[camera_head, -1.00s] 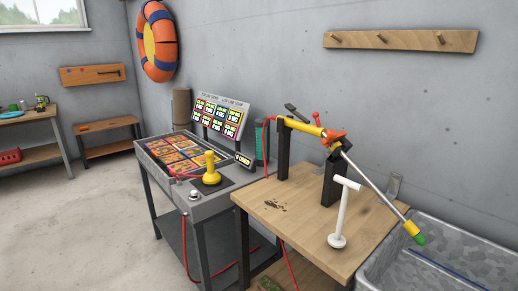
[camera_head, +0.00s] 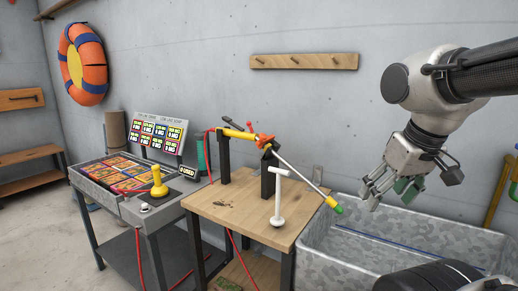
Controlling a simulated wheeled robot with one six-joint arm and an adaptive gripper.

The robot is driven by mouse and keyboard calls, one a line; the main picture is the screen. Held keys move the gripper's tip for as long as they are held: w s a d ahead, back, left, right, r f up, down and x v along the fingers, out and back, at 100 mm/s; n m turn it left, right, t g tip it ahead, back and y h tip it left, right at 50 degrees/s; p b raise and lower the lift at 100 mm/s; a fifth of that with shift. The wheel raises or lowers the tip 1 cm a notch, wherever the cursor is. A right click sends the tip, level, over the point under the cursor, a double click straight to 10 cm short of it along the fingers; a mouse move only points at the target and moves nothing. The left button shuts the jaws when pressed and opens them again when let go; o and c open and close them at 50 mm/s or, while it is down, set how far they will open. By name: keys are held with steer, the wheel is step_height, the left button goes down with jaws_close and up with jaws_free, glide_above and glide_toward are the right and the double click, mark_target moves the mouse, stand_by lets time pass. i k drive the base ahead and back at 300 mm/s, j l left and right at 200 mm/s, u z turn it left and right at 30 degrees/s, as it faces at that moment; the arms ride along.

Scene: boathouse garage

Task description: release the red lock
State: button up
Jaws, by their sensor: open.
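A yellow tube (camera_head: 239,133) lies across dark posts on a wooden workbench (camera_head: 220,205). A small red knob (camera_head: 249,125) stands up near its right part. An orange-red fitting (camera_head: 264,140) sits at the tube's right end; I cannot tell for sure which red part is the lock. A silver rod (camera_head: 297,175) slopes from there down to the right, ending in a yellow and green tip (camera_head: 335,205). My gripper (camera_head: 384,196) is open and empty, pointing down over the metal trough, well to the right of the red parts.
A white T-handle (camera_head: 278,200) stands upright on the bench. A galvanized trough (camera_head: 345,250) adjoins the bench on the right. A game console with a yellow joystick (camera_head: 158,180) stands to the left. A peg rail (camera_head: 305,62) hangs on the wall.

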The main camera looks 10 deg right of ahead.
mark_target(248, 124)
steer(key=i+j, duration=0.2)
steer(key=j, duration=0.15)
steer(key=i+j+z, duration=0.1)
steer(key=i+j, duration=0.15)
steer(key=i+j+z, duration=0.1)
steer(key=j, duration=0.35)
steer(key=i+j, duration=0.3)
steer(key=i+j+z, duration=0.1)
steer(key=j, duration=0.35)
steer(key=i+j, duration=0.25)
steer(key=j, duration=0.15)
steer(key=l+z, duration=0.05)
